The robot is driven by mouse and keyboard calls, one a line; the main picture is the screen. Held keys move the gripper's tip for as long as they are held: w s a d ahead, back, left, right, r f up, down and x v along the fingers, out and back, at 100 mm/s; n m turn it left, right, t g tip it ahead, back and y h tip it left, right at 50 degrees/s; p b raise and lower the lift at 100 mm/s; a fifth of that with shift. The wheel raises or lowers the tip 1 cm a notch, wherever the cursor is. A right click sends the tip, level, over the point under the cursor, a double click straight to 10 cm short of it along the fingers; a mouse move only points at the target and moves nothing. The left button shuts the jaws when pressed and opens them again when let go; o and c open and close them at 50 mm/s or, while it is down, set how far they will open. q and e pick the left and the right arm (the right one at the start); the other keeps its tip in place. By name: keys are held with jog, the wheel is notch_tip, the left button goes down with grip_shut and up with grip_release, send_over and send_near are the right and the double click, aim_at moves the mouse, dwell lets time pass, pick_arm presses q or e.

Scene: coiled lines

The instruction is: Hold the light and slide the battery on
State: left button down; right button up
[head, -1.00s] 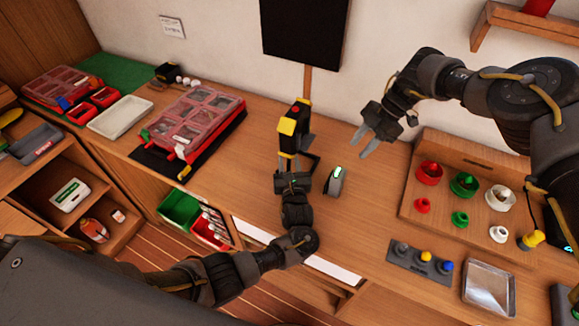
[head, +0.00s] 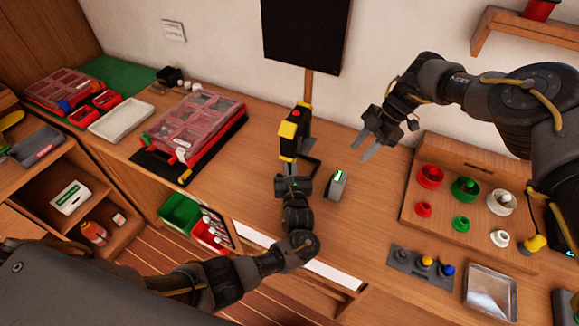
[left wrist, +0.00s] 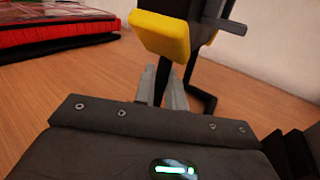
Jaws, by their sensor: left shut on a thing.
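The light (head: 290,146) is a black and yellow work lamp, upright above the bench. It also shows in the left wrist view, where its yellow part (left wrist: 160,34) is at the top. My left gripper (left wrist: 165,88) is shut on the light's dark lower stem. The battery (head: 337,186), a small grey block with a lit green strip, stands on the bench just right of the light and apart from it. My right gripper (head: 367,150) is open and empty, above the bench, up and to the right of the battery.
A wooden board (head: 410,211) with red, green and white pieces stands on the right. A grey holder (head: 404,257) and a metal tray (head: 490,292) are in front of it. A red organiser case (head: 205,120) lies left. Bench around the battery is clear.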

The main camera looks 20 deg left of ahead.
aim_at(344, 178)
jog(key=shift+o, duration=0.2)
dwell(0.6)
jog(key=o, duration=0.5)
jog(key=shift+d+f, duration=0.2)
jog(key=shift+d, duration=0.15)
jog(key=shift+c, duration=0.2)
jog(key=o, duration=0.3)
jog(key=s, duration=0.1)
jog(key=s+y, duration=0.1)
jog(key=s+m, duration=0.1)
jog(key=shift+a+f+g+y, duration=0.3)
jog(key=shift+a+g, duration=0.05)
jog(key=shift+g, duration=0.05)
jog(key=shift+o, duration=0.2)
jog(key=shift+s+a+f+m+t+h, duration=0.1)
jog(key=shift+a+f+m+t+h, duration=0.45)
jog(key=shift+f+m, duration=1)
jog(key=shift+s+a+f+m+t+h, duration=0.1)
jog(key=shift+a+f+m+t, duration=0.5)
jog(key=shift+f+m+t, duration=0.9)
jog(key=shift+s+a+f+m+t+h, duration=0.1)
jog(key=shift+a+f+m+t+h, duration=0.6)
jog(key=shift+f, duration=1.45)
